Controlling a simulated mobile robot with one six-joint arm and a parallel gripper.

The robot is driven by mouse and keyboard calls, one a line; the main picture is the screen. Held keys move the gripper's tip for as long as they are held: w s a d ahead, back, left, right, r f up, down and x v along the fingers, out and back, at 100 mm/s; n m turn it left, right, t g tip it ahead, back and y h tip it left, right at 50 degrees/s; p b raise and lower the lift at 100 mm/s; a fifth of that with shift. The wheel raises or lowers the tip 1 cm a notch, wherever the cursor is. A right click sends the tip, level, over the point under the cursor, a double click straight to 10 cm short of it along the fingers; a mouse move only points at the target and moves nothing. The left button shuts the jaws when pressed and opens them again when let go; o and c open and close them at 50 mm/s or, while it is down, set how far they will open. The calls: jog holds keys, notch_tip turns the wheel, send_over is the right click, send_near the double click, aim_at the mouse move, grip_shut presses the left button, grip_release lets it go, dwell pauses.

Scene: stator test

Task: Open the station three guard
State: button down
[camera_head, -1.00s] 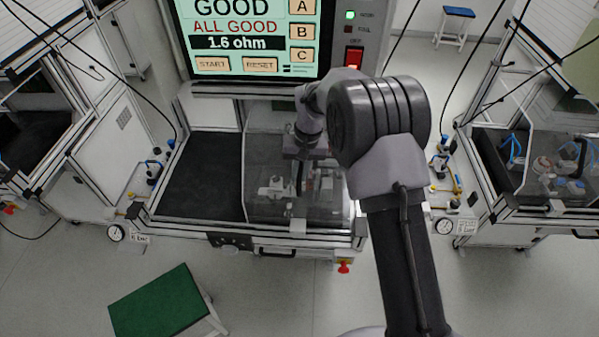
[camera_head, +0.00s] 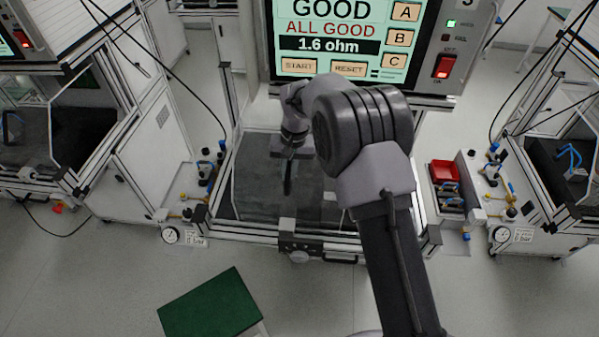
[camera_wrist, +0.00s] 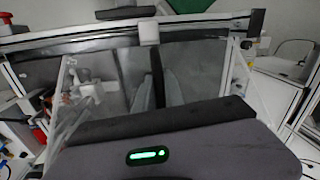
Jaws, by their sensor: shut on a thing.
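The station three guard (camera_head: 256,180) is a clear, smoky panel over the left part of the middle station's bay in the head view. It also shows in the wrist view (camera_wrist: 115,68). My gripper (camera_head: 288,190) is in front of it and points down. In the wrist view my gripper (camera_wrist: 158,92) has its two grey fingers shut around the guard's dark upright handle (camera_wrist: 156,62). A white block (camera_wrist: 149,32) sits on the rail beyond the handle. My arm hides much of the bay's right part in the head view.
The test screen (camera_head: 335,45) stands above the bay and reads ALL GOOD. A red bin (camera_head: 444,172) is at the right, beside valves and a gauge (camera_head: 501,234). A green-topped stool (camera_head: 212,303) stands on the floor in front. Neighbouring stations flank both sides.

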jog(key=a, duration=0.7)
jog(key=shift+w+a+p, duration=0.2)
jog(key=shift+a+p, duration=0.1)
jog(key=c, duration=1.7)
grip_release()
jog(key=r+p, duration=0.1)
jog(key=r, duration=0.4)
jog(key=d+r, duration=0.1)
jog(key=r, duration=0.5)
jog(key=d+r+p, duration=0.1)
jog(key=r, duration=0.5)
jog(key=shift+d+r+p, duration=0.15)
jog(key=shift+r+p, duration=0.05)
jog(key=shift+p, duration=0.1)
